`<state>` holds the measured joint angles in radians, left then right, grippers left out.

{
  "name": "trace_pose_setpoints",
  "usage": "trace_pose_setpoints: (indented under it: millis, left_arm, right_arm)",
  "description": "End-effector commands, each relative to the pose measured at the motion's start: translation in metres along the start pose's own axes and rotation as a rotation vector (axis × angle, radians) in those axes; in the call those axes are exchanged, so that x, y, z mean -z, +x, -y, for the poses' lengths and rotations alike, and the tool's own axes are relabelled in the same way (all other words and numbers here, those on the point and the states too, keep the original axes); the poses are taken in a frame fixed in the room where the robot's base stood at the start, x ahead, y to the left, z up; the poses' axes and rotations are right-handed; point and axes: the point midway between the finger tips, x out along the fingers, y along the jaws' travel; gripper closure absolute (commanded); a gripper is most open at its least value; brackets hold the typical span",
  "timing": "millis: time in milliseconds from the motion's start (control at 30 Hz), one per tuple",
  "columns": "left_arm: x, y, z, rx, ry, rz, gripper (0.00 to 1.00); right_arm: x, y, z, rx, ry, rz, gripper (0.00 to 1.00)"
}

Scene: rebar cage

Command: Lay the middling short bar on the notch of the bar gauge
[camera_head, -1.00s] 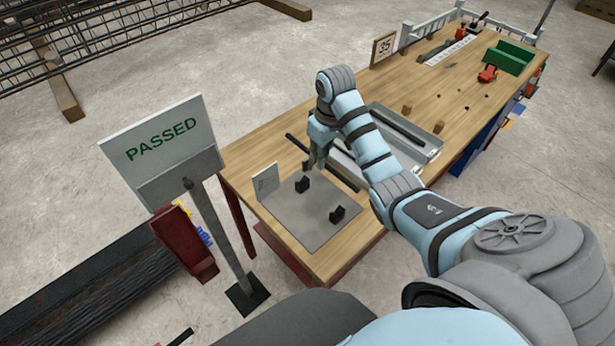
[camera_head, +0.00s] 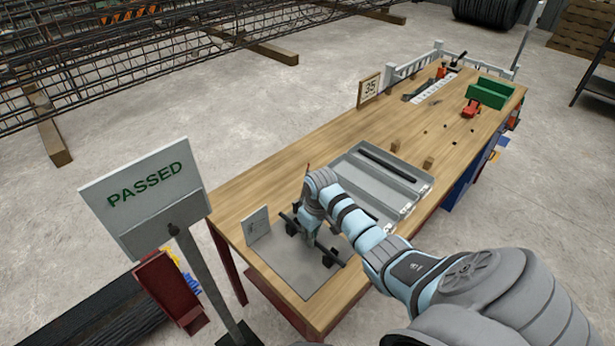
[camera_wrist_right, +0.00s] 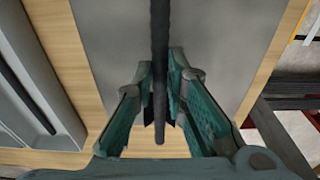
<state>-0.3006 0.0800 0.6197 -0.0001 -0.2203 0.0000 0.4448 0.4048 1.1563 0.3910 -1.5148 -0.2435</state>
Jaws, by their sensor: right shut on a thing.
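The bar gauge is a grey plate (camera_head: 297,270) with black notch blocks, at the near end of the workbench. My right gripper (camera_head: 308,236) is over the plate and shut on a dark short bar (camera_head: 326,250). The bar lies across the line of the notch blocks, which are largely hidden by it and the gripper; I cannot tell whether it touches them. In the right wrist view the bar (camera_wrist_right: 160,60) runs between the two fingers (camera_wrist_right: 160,103), with the grey plate below. My left gripper is not in view.
A grey tray (camera_head: 346,158) with a dark bar (camera_head: 388,163) in it stands just beyond my arm. Small wooden blocks (camera_head: 428,162), a "35" sign (camera_head: 369,90) and a green bin (camera_head: 491,93) are farther along the bench. A "PASSED" sign (camera_head: 148,190) stands at the left.

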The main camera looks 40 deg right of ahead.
Motion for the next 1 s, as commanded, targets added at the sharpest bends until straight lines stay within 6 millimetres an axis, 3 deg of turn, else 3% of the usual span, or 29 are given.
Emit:
trace_pose_setpoints:
  millis: [267, 300, 400, 767, 867, 1000]
  left_arm:
    - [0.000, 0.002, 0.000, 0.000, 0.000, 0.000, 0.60]
    - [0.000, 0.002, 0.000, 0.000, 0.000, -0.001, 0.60]
    - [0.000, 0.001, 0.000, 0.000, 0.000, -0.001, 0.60]
    - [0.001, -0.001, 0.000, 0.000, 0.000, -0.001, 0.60]
    - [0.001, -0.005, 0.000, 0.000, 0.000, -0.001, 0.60]
    - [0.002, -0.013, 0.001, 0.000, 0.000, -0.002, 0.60]
  right_arm:
    - [0.001, 0.002, 0.000, 0.000, 0.000, -0.003, 1.00]
    - [0.000, 0.002, 0.000, 0.000, 0.000, -0.002, 0.82]
    - [0.001, 0.002, 0.000, 0.000, -0.001, -0.002, 0.67]
    - [0.001, -0.003, 0.000, -0.001, -0.001, -0.003, 0.67]
    - [0.002, -0.018, -0.001, -0.002, -0.002, -0.005, 0.67]
    - [0.002, -0.054, -0.001, -0.004, -0.003, -0.006, 0.67]
